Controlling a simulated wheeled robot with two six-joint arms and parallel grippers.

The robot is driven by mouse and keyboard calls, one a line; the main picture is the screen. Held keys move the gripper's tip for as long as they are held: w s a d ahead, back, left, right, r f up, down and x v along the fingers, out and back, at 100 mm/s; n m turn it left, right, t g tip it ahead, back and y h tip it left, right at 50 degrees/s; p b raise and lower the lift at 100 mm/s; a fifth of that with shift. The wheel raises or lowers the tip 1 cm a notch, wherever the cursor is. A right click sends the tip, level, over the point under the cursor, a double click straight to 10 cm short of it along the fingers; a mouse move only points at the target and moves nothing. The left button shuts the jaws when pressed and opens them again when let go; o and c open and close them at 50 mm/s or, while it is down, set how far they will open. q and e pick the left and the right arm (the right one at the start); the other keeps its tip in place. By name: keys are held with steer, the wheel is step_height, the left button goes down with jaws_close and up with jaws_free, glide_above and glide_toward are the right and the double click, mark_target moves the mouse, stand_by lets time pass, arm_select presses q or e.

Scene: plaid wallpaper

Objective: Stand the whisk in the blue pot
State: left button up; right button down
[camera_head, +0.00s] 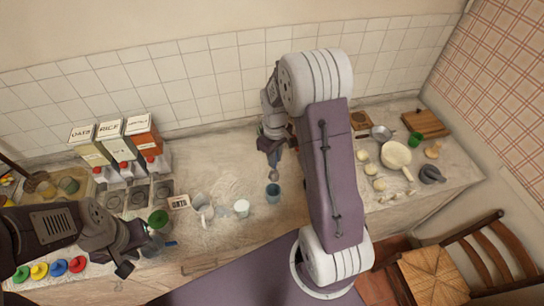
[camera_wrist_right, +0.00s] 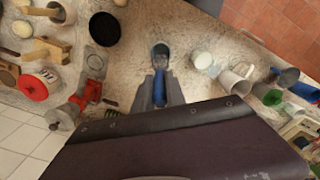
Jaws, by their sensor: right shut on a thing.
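The small blue pot (camera_head: 273,194) stands upright on the counter, in the middle of the head view. It also shows in the right wrist view (camera_wrist_right: 160,48), just beyond my fingertips. My right gripper (camera_head: 273,152) hangs above and behind the pot in the head view. In the wrist view, this gripper (camera_wrist_right: 159,88) is shut on the whisk's blue handle (camera_wrist_right: 159,90).
A white cup (camera_head: 241,208) and a grey mug (camera_head: 203,211) stand left of the pot. Labelled boxes (camera_head: 118,138) stand at the back left. A pan (camera_head: 396,155) and a wooden board (camera_head: 425,123) lie at the right. The counter directly around the pot is clear.

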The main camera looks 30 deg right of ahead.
mark_target(274, 177)
steer(key=shift+w+a+f+b, duration=0.1)
steer(key=shift+a+f+b, duration=0.1)
steer(key=shift+f+b, duration=0.45)
step_height(274, 177, down, 4)
steer(key=b, duration=0.3)
steer(key=shift+d+f, duration=0.15)
step_height(274, 177, down, 2)
steer(key=shift+f+b, duration=0.15)
steer(key=shift+b, duration=0.9)
steer(key=shift+f+b, duration=1.35)
steer(key=shift+f, duration=0.65)
steer(key=c, duration=1.3)
jaws_free()
steer(key=shift+r, duration=0.15)
